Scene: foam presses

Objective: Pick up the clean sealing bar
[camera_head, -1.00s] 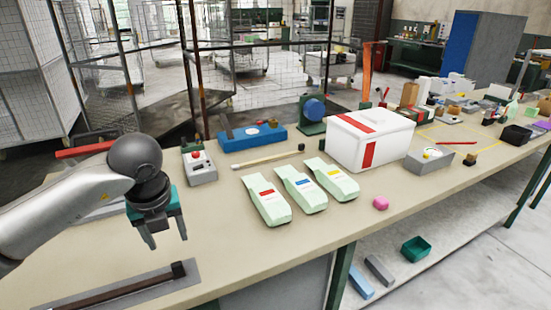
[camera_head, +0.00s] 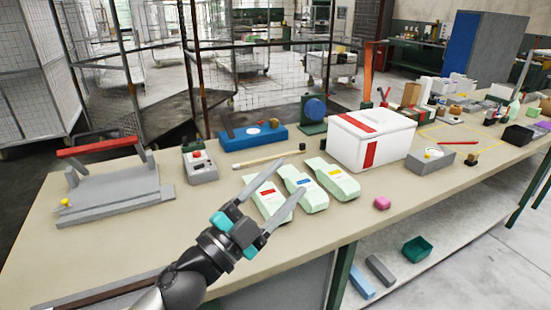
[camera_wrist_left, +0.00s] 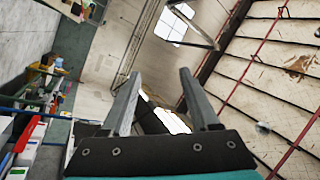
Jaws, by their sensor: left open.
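A long dark brown bar (camera_head: 118,293) lies on a grey plate at the table's front left edge. It is cut off by the frame, and my arm hides its right end; I cannot tell whether it is the clean sealing bar. My left gripper (camera_head: 294,175) is open and empty, its fingers pointing up and right. In the head view it overlaps the pale green packs (camera_head: 304,193); contact cannot be told. The left wrist view shows its fingers (camera_wrist_left: 158,75) apart, with nothing between them. My right gripper is out of view.
A grey press with a red handle (camera_head: 100,147) stands at the left. A control box (camera_head: 200,168), a blue device (camera_head: 252,137) and a white red-striped box (camera_head: 371,138) stand behind. Blue and grey bars (camera_head: 380,270) lie on the lower shelf. The table's left middle is clear.

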